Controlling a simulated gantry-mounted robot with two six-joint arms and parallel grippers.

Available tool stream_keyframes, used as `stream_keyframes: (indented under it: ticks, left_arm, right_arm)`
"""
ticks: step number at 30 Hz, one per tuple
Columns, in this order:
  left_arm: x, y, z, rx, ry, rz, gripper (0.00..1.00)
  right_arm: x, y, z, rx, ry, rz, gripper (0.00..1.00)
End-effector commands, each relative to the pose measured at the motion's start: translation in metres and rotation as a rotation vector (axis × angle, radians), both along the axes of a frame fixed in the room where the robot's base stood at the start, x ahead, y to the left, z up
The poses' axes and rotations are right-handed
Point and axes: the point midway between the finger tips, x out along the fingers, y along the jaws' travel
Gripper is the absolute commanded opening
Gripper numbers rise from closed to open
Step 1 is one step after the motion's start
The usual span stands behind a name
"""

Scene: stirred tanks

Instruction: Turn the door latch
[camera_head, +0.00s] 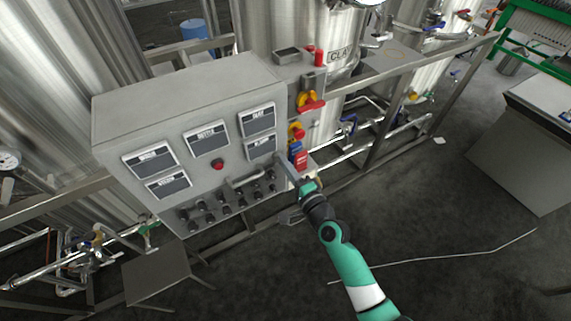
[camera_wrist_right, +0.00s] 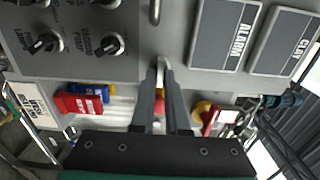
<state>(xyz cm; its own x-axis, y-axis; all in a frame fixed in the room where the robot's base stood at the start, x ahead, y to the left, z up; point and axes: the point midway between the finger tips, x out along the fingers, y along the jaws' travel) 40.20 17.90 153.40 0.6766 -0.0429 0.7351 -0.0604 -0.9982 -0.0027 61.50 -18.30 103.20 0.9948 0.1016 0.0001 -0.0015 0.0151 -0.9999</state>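The grey control box (camera_head: 180,95) fills the middle of the head view, its labelled front door facing me. My right gripper (camera_head: 283,164) is at the right edge of this door. In the wrist view my right gripper (camera_wrist_right: 161,82) has its two dark fingers a narrow gap apart, one on each side of a small pale metal latch (camera_wrist_right: 162,66) at the door's edge. I cannot tell whether the fingers touch it. In the head view the latch is hidden or too small to make out. My left gripper is not in view.
A bar handle (camera_head: 245,178) and rows of black knobs (camera_head: 225,205) are on the door. Red and blue valve handles (camera_head: 299,155) and a yellow-red switch (camera_head: 309,102) sit close to the right. Steel tanks (camera_head: 290,25) stand behind.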

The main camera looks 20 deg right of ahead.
Motion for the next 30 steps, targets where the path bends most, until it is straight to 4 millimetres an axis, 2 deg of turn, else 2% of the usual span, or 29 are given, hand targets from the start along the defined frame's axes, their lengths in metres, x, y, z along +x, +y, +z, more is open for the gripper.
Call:
stream_keyframes:
  ticks: [1,5,16,20,24,30]
  left_arm:
    - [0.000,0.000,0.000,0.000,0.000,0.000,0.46]
    - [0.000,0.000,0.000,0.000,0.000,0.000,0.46]
    - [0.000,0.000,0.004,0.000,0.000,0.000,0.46]
    - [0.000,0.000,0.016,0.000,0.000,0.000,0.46]
    - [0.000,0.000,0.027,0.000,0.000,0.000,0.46]
    - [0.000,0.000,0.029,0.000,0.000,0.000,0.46]
  right_arm:
    - [0.000,0.000,0.000,0.002,0.000,0.000,0.20]
    - [0.000,0.000,0.000,0.001,0.000,0.000,0.42]
    - [-0.006,-0.001,0.001,0.000,0.001,0.000,0.42]
    - [-0.027,-0.003,0.003,0.001,0.003,0.000,0.42]
    - [-0.062,-0.007,0.003,0.002,0.002,-0.002,0.42]
    - [-0.102,-0.011,0.000,0.001,0.001,-0.001,0.42]
